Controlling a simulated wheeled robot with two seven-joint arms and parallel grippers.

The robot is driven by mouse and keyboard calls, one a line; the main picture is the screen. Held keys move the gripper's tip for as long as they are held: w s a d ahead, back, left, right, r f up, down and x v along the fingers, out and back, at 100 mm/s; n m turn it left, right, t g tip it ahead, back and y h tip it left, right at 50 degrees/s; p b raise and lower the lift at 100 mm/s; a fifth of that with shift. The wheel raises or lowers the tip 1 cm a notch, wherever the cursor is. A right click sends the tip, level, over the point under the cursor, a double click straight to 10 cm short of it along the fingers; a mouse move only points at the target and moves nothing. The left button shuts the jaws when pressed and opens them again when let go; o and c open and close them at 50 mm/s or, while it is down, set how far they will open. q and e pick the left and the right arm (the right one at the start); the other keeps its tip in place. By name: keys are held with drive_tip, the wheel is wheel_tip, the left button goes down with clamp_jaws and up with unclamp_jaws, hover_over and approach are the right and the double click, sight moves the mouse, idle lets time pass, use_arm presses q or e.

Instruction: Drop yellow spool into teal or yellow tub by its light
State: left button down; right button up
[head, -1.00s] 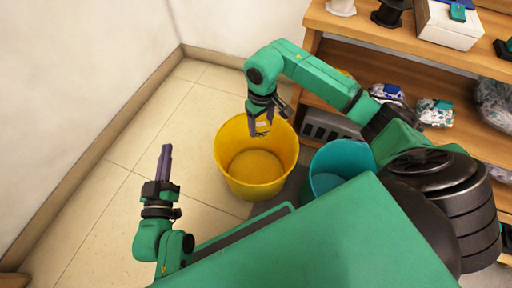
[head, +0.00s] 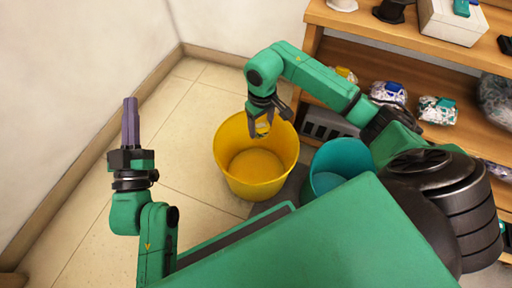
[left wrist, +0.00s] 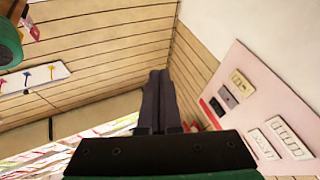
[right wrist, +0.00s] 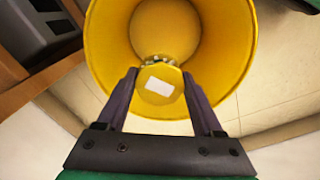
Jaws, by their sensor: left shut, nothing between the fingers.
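The yellow spool (right wrist: 160,88), with a white label on its face, is between the fingers of my right gripper (right wrist: 160,78) in the right wrist view. The fingers appear to close on its sides. In the head view my right gripper (head: 261,132) hangs over the mouth of the yellow tub (head: 282,168), which is open and looks empty. The teal tub (head: 334,160) stands to its right, partly hidden by my body. I see no lit light on either tub. My left gripper (head: 130,102) is shut and empty, away to the left.
A wooden shelf (head: 400,62) stands at the right with bagged items (head: 388,93), a white box (head: 452,22) and dark parts. A grey slotted box (head: 322,125) sits behind the tubs. Walls meet behind at the left. The tiled floor (head: 190,130) left of the tubs is clear.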

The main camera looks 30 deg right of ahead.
drive_tip(key=o, duration=0.4)
drive_tip(key=shift+c, duration=0.2)
use_arm(q)
drive_tip(key=shift+f, duration=0.3)
drive_tip(key=shift+f, duration=0.1)
use_arm(e)
drive_tip(key=shift+r, duration=0.15)
wheel_tip(320, 180, up, 2)
drive_tip(key=shift+r+p, duration=0.2)
drive_tip(key=shift+p, duration=0.4)
wheel_tip(320, 180, up, 3)
drive_tip(key=shift+p, duration=0.55)
wheel_tip(320, 180, up, 4)
drive_tip(key=shift+r+p, duration=0.1)
drive_tip(key=shift+p, duration=0.8)
use_arm(q)
drive_tip(key=s+d+f+g, duration=0.1)
drive_tip(key=s+f+g, duration=0.4)
drive_tip(key=f, duration=0.5)
drive_tip(key=s+d+f+g+y+p, duration=0.1)
drive_tip(key=s+f+g, duration=0.3)
drive_tip(key=s+f, duration=0.3)
wheel_tip(320, 180, down, 4)
drive_tip(key=shift+s+f+n+g+y, duration=0.15)
drive_tip(key=shift+s+n+g+y, duration=0.15)
drive_tip(key=shift+s+n+g, duration=0.1)
use_arm(e)
wheel_tip(320, 180, up, 5)
drive_tip(key=shift+f, duration=0.15)
drive_tip(key=shift+a, duration=0.1)
